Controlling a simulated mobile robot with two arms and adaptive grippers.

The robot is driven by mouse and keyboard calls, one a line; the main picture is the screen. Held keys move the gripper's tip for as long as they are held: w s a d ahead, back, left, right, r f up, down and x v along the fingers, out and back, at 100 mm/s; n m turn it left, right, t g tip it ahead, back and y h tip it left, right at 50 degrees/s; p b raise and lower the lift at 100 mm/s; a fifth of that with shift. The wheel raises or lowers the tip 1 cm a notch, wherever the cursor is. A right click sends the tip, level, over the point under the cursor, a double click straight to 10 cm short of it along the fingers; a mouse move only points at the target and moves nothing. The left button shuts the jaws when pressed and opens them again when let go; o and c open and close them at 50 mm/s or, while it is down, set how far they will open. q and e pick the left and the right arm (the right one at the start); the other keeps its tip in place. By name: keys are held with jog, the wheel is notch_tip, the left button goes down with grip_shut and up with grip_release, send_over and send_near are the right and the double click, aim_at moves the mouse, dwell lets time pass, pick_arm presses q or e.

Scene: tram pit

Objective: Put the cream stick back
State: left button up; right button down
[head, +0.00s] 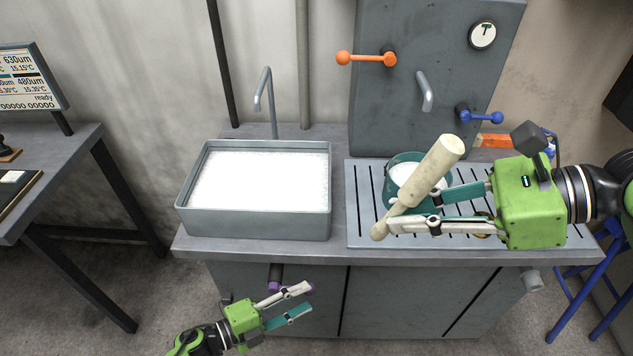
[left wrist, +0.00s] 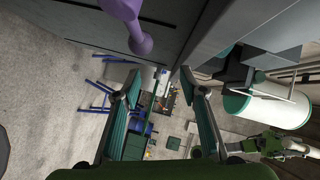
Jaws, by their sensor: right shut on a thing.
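The cream stick (head: 431,174) is thick at its upper end and narrows to a rounded lower end. My right gripper (head: 401,208) is shut on its narrow part and holds it tilted, top to the right, over the grooved drain board. Behind the stick is a teal pot (head: 405,160) with white contents, partly hidden by the stick and gripper. I cannot tell whether the stick touches the pot. My left gripper (head: 309,298) is open and empty, low in front of the cabinet. Its two spread fingers also show in the left wrist view (left wrist: 160,88).
A grey basin (head: 255,222) full of white foam stands left of the drain board (head: 356,225). A grey cabinet with an orange lever (head: 368,58) and a blue lever (head: 481,117) stands behind. A purple-ended handle (head: 276,274) sticks out near my left gripper.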

pick_arm(q)
jog(key=w+d+r+m+g+h, duration=0.1)
jog(key=w+r+m+g+h, duration=0.1)
jog(key=r+m, duration=0.8)
jog(key=w+d+r+m+g+h, duration=0.1)
jog(key=w+d+r+m+h, duration=0.15)
jog(key=r, duration=1.35)
jog(key=m+g, duration=0.2)
jog(key=m, duration=0.7)
send_near(411, 180)
jog(key=w+a+f, duration=0.2)
jog(key=w+f, duration=0.5)
jog(key=s+r+m+g, duration=0.1)
jog(key=s+r+m, duration=0.5)
jog(key=r, duration=0.1)
jog(key=x, duration=1.2)
jog(key=shift+s+d+r, duration=0.1)
jog(key=shift+s+d, duration=0.25)
jog(key=shift+d, duration=0.05)
grip_shut()
pick_arm(e)
jog(key=c, duration=1.9)
grip_release()
jog(key=shift+d, duration=0.1)
